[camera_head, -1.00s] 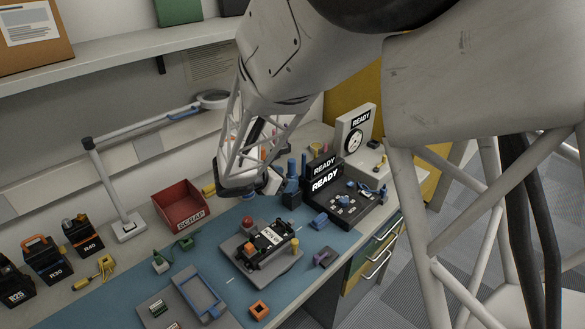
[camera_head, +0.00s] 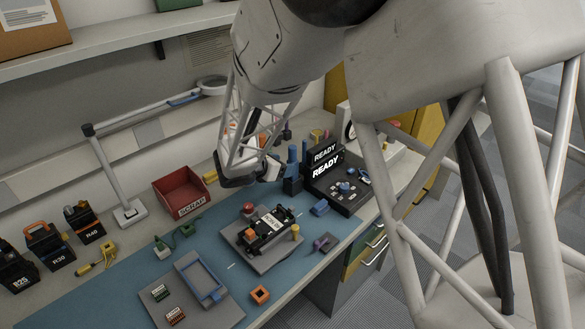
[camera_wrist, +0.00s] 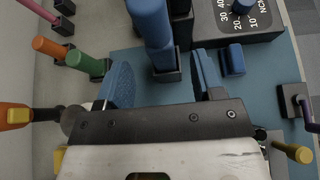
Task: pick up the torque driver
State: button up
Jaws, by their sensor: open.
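A tall blue-handled tool (camera_wrist: 150,25), which looks like the torque driver, stands upright in a small black holder (camera_wrist: 168,73). It also shows in the head view (camera_head: 292,156), left of the black READY unit. Nothing is held. In the head view my gripper (camera_head: 268,170) is just left of the blue tools; I cannot tell whether it touches them.
Orange (camera_wrist: 48,47) and green (camera_wrist: 84,64) handles stand to the left in the wrist view. The READY unit (camera_head: 340,192) is close on the right. A red scrap bin (camera_head: 182,194) and a grey fixture plate (camera_head: 262,258) lie nearby.

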jog(key=shift+w+d, duration=0.1)
jog(key=shift+d, duration=0.05)
jog(key=shift+x, duration=2.55)
jog(key=shift+f, duration=0.1)
jog(key=shift+c, duration=0.2)
grip_shut()
